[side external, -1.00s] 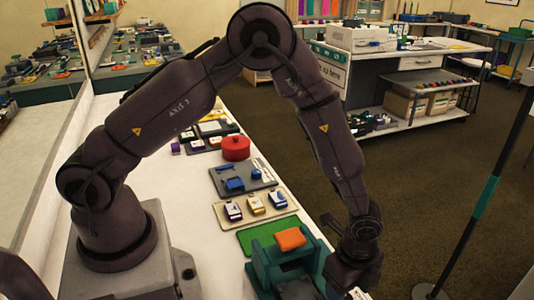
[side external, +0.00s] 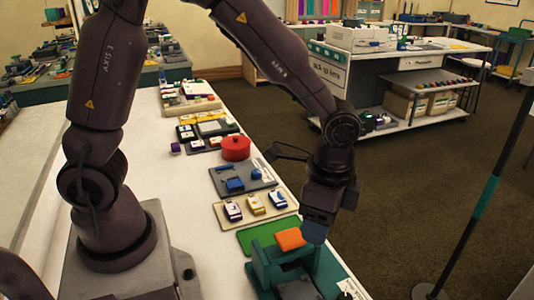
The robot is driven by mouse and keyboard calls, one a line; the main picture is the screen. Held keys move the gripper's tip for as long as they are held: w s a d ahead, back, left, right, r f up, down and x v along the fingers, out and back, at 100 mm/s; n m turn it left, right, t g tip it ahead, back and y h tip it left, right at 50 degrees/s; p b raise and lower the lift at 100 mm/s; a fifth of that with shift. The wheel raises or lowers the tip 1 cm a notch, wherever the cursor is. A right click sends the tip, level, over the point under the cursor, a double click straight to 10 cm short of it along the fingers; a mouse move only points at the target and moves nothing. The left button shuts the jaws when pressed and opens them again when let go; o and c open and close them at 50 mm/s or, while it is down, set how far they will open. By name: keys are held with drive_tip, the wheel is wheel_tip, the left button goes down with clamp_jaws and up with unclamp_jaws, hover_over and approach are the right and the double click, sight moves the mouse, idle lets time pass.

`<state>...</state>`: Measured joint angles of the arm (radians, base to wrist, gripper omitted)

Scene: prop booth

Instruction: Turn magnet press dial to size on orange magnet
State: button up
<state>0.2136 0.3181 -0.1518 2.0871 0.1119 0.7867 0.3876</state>
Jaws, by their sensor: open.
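The orange magnet (side external: 290,239) is a small block at the front of the table, seen at the upper edge of the teal magnet press (side external: 268,268). I cannot tell whether it rests on the press or just behind it. A size mark on the magnet is too small to read. The dial of the press cannot be made out. My gripper (side external: 315,232) points down, just right of the orange magnet and above the right part of the press. It is open, and I see nothing held in it. Its fingertips are small and dark, and a gap to the press cannot be judged.
A green mat (side external: 252,241) lies behind the press. Beyond it are a beige tray (side external: 237,222) with three small bottle-like items, a grey mat (side external: 262,184) with blue pieces, and a red round container (side external: 236,148). A dark stand pole (side external: 487,190) rises at the right.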

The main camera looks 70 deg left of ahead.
drive_tip(key=s+a+r+n+t, duration=0.2)
drive_tip(key=s+a+r+n, duration=0.4)
drive_tip(key=r, duration=0.3)
drive_tip(key=shift+s+a+r, duration=0.25)
drive_tip(key=shift+a, duration=0.2)
drive_tip(key=s+a+r+n+t, duration=0.3)
drive_tip(key=s+a+r+t, duration=0.1)
drive_tip(key=s+r, duration=0.1)
drive_tip(key=shift+s+r+h, duration=0.25)
drive_tip(key=shift+r+h, duration=0.05)
drive_tip(key=shift+r, duration=0.35)
